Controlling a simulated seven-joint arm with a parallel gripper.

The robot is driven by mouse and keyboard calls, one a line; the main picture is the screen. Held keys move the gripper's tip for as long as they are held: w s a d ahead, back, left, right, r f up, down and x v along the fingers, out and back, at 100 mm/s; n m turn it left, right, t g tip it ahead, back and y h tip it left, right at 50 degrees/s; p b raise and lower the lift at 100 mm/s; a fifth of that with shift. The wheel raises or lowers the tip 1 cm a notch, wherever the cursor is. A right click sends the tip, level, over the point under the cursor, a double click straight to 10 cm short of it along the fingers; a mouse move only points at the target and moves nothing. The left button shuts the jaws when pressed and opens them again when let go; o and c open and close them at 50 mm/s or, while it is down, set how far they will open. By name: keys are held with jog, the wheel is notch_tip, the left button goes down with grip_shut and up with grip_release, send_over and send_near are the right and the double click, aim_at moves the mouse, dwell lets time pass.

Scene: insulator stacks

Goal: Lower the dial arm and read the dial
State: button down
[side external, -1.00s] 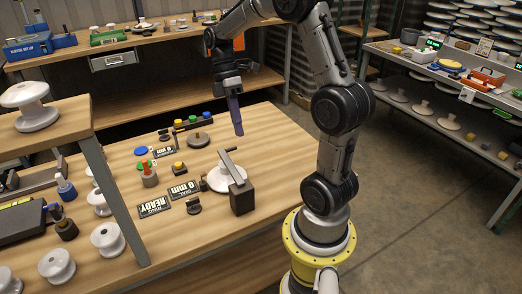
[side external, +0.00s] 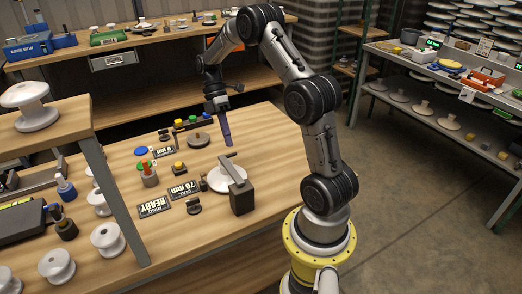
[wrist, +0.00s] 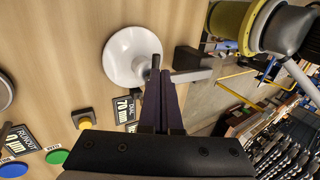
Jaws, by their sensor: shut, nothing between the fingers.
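The dial arm (side external: 231,169) is a grey bar running from a black post (side external: 242,198) out over a white round insulator disc (side external: 222,178). In the wrist view the bar (wrist: 190,75) ends at a small dark pin above the disc (wrist: 127,50). My gripper (side external: 229,145) is shut and empty, fingers pointing down, close to the bar's free end. In the wrist view its fingertips (wrist: 161,73) overlap that end; I cannot tell whether they touch. The dial display (side external: 184,190) appears upside down and seems to read 70 mm; it shows partly in the wrist view (wrist: 124,108).
A READY sign (side external: 154,206), a runout display (side external: 163,152), a yellow button (side external: 179,167) and a dark round turntable (side external: 199,140) stand nearby. White insulators (side external: 108,239) fill the left side. The bench right of the post is clear.

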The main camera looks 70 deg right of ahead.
jog(key=shift+w+d+f, duration=0.1)
jog(key=shift+f, duration=0.55)
